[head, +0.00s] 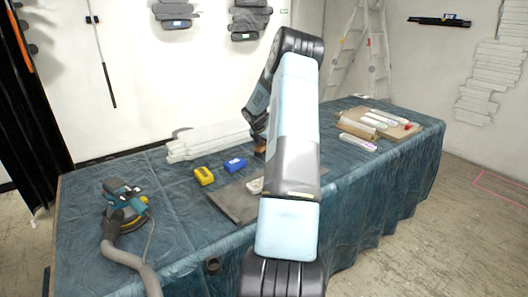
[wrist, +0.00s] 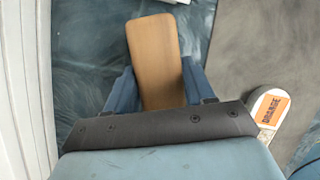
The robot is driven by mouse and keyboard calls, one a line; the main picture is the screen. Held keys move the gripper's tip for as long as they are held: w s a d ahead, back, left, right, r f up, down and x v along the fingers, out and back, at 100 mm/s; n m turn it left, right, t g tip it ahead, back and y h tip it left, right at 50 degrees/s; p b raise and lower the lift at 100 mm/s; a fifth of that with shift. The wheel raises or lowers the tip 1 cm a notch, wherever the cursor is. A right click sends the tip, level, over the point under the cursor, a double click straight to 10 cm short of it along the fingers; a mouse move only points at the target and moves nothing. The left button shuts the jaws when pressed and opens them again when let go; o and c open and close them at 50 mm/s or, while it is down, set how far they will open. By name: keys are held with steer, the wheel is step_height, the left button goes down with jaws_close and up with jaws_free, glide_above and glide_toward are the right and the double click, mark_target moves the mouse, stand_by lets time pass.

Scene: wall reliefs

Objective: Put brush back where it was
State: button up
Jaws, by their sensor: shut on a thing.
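The brush (wrist: 155,50) shows in the wrist view as a long, rounded wooden piece. It lies between the two blue fingers of my gripper (wrist: 160,85), which is shut on it. The brush's far end points away from the gripper, over the blue table cover. In the head view my arm hides most of the gripper; a small brown part of the brush (head: 260,152) shows beside it, low over the table. I cannot tell whether the brush touches the table. Its underside is hidden.
A blue-covered table (head: 180,215) holds white mouldings (head: 208,143), a yellow block (head: 204,176), a blue block (head: 235,164) and a grey board (head: 235,205). A white item with an orange label (wrist: 268,108) is right of my gripper. A sander (head: 125,205) stands left; a loaded wooden board (head: 400,131) lies right.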

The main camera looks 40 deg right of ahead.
steer(key=shift+w+f, duration=0.15)
steer(key=shift+f, duration=1.55)
steer(key=o, duration=0.9)
steer(key=shift+f, duration=0.1)
steer(key=shift+o, duration=0.2)
